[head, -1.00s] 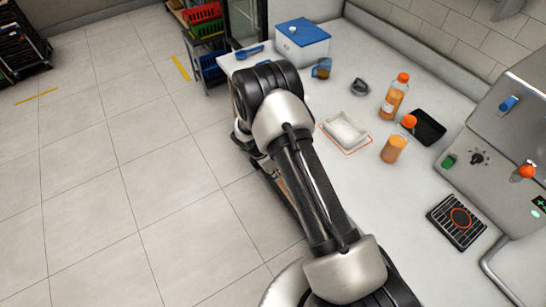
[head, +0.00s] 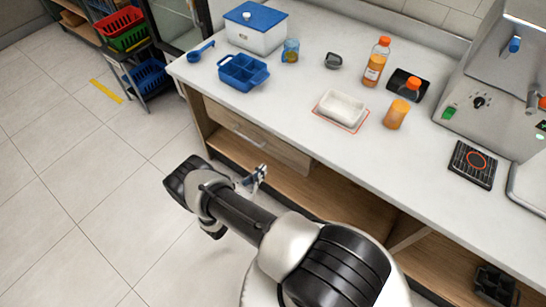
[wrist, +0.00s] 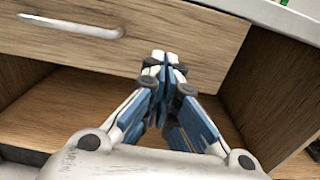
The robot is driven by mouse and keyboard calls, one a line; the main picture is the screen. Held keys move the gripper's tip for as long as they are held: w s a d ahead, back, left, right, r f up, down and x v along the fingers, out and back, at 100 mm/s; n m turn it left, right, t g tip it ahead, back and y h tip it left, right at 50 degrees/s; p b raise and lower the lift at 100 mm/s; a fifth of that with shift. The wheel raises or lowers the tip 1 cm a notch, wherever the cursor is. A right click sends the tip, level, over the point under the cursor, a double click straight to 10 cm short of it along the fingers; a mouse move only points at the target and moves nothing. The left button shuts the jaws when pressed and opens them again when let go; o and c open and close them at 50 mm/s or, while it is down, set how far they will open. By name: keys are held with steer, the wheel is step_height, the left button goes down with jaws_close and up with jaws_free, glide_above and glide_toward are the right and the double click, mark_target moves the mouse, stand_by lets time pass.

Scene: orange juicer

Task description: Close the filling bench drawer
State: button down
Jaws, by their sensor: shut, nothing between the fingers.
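The wooden bench drawer (head: 285,153) is under the left part of the white counter, with a pale bar handle (head: 250,135). No drawer interior shows, and its front looks about level with the bench under the counter edge. In the wrist view the drawer front (wrist: 200,38) fills the top, with the handle (wrist: 75,25) at left. My gripper (head: 262,172) is shut and empty, in front of the drawer's lower right part. In the wrist view its fingertips (wrist: 164,58) overlap the drawer's lower edge; I cannot tell whether they touch it.
An open wooden shelf (head: 330,195) lies below the drawer. On the counter (head: 330,95) stand a blue divided tray (head: 243,73), a blue-lidded box (head: 257,30), a white tray (head: 342,108), orange bottles (head: 376,62) and a grey machine (head: 490,85).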

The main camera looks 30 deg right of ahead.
mark_target(279, 151)
steer(key=b+x, duration=0.1)
steer(key=x, duration=0.7)
steer(key=shift+w+d, duration=0.2)
steer(key=shift+d, duration=0.15)
